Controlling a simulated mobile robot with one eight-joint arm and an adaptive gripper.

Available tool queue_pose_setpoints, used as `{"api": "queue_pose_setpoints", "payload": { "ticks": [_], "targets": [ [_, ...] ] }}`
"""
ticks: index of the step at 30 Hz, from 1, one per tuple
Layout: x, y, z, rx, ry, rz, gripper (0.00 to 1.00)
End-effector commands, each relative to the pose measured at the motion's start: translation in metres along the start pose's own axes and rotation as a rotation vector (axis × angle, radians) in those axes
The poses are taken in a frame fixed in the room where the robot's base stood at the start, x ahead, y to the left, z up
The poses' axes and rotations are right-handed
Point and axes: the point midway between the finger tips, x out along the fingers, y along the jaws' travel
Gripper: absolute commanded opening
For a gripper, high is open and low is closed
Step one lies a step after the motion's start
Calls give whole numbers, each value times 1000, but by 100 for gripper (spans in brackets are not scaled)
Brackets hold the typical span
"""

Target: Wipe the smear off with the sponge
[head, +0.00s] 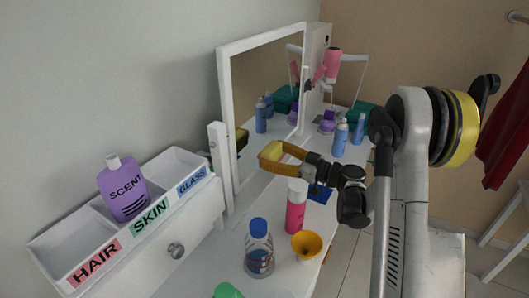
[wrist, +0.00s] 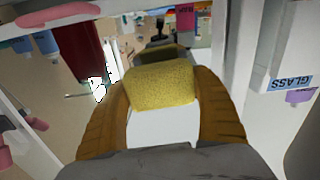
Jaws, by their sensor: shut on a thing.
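My gripper (head: 283,152) is shut on a yellow sponge (head: 271,151), held in the air in front of the white-framed mirror (head: 227,120). In the wrist view, the sponge (wrist: 163,87) sits between the two brown fingers of my gripper (wrist: 163,80). The sponge's reflection shows in the mirror glass in both views. In the wrist view a gap shows between the sponge and its reflection, so the sponge looks close to the glass but apart from it. I cannot make out a smear in either view.
Blue bottles (head: 340,138) stand farther back.

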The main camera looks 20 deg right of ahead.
Motion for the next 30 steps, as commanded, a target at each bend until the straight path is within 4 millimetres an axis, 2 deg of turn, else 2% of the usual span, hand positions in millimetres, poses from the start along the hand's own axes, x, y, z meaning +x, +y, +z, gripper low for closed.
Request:
{"api": "queue_pose_setpoints", "payload": {
  "ticks": [4,16,24,30],
  "targets": [
    [-10,0,0,0,0,2,50],
    [-14,0,0,0,0,1,50],
    [-37,0,0,0,0,2,50],
    [-41,0,0,0,0,1,50]
  ]
}}
